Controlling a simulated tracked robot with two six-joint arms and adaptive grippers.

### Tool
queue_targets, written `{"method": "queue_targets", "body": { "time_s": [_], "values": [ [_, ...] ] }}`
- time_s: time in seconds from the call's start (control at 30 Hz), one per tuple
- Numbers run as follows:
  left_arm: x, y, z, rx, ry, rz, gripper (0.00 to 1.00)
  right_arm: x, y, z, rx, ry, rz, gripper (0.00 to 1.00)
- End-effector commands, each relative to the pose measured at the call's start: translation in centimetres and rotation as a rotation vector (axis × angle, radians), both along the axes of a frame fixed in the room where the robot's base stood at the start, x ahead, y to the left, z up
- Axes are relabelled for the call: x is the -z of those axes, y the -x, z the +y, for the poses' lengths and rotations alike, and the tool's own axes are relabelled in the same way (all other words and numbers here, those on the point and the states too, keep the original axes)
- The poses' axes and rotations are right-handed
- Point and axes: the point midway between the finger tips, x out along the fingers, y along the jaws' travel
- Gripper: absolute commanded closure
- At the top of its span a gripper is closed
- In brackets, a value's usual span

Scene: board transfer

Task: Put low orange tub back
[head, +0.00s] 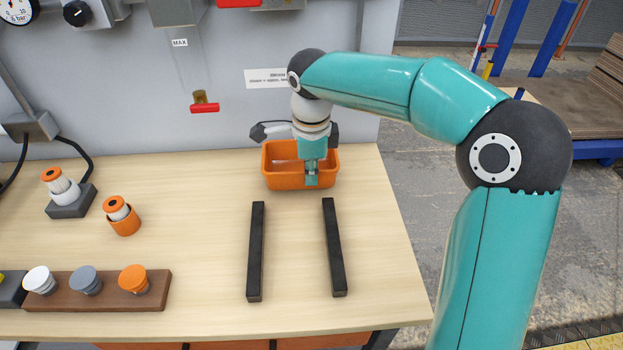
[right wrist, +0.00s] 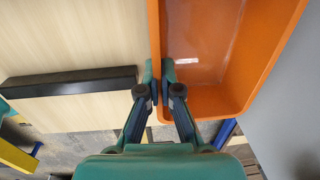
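The low orange tub (head: 282,183) is at the back of the bench, close to the grey wall panel and beyond two black rails. It looks level and empty; I cannot tell whether its base touches the bench. My right gripper (head: 311,174) comes down on its near wall, right of the middle. In the right wrist view, the fingers of my right gripper (right wrist: 160,84) are closed around the tub's wall (right wrist: 156,35), one inside and one outside. My left gripper is not in view.
The two black rails, left (head: 256,252) and right (head: 334,247), lie on the wooden bench (head: 200,240) with bare space between them. A brown rack (head: 105,302) with several capped pieces is at the front left. An orange cup (head: 124,222) stands behind it.

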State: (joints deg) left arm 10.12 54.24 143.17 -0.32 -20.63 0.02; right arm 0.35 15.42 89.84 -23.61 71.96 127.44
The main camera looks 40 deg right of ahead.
Motion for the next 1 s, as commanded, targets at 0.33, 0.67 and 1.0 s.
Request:
{"method": "queue_targets", "body": {
  "time_s": [0.33,0.67,1.0],
  "values": [
    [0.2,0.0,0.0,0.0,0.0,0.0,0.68,1.5,0.0,0.0,0.0,0.0,-0.001,1.0],
    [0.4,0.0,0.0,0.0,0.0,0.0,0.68,1.8,0.0,0.1,0.0,-0.001,-0.001,0.7],
    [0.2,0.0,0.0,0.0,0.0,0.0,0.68,1.5,0.0,0.1,-0.001,-0.001,0.0,0.69]
  ]
}}
